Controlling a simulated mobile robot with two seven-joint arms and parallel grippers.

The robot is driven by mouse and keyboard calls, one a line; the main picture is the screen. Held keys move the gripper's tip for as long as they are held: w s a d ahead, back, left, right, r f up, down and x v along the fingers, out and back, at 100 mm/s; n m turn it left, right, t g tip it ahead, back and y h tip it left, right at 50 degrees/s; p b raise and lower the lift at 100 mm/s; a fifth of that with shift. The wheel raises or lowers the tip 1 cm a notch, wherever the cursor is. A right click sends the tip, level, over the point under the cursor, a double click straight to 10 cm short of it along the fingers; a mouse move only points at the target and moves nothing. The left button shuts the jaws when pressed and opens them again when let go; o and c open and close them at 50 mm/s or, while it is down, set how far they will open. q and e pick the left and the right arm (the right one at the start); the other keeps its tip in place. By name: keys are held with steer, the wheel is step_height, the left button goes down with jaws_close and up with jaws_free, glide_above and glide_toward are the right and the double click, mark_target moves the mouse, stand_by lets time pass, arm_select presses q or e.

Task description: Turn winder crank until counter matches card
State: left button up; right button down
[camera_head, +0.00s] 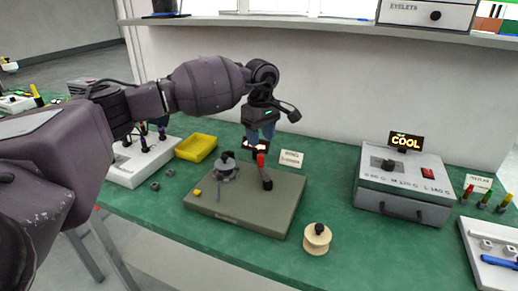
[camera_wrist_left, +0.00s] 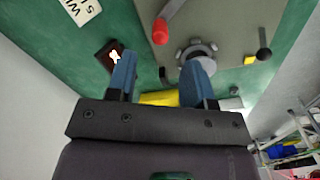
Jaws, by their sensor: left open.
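The winder has an olive-grey base (camera_head: 245,205) on the green bench. A grey hub (camera_head: 224,168) sits left of the crank. The small dark counter (camera_wrist_left: 115,55) stands behind the base, its lit digit too unclear to read. A white card (camera_head: 291,158) lies beside it, its text only partly legible. My left gripper (camera_head: 262,134) is open and empty, above and behind the red knob, apart from it. My right gripper is not in view.
A wooden spool (camera_head: 317,240) stands right of the base. A yellow tray (camera_head: 197,147) and a white box with posts (camera_head: 140,162) are at the left. A grey box (camera_head: 405,190) with a COOL display (camera_head: 405,142) stands at the right. A shelf (camera_head: 330,30) runs along the wall above.

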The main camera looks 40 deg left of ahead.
arm_select(q)
step_height(320, 180, up, 3)
steer(key=shift+f, duration=0.15)
stand_by(0.5)
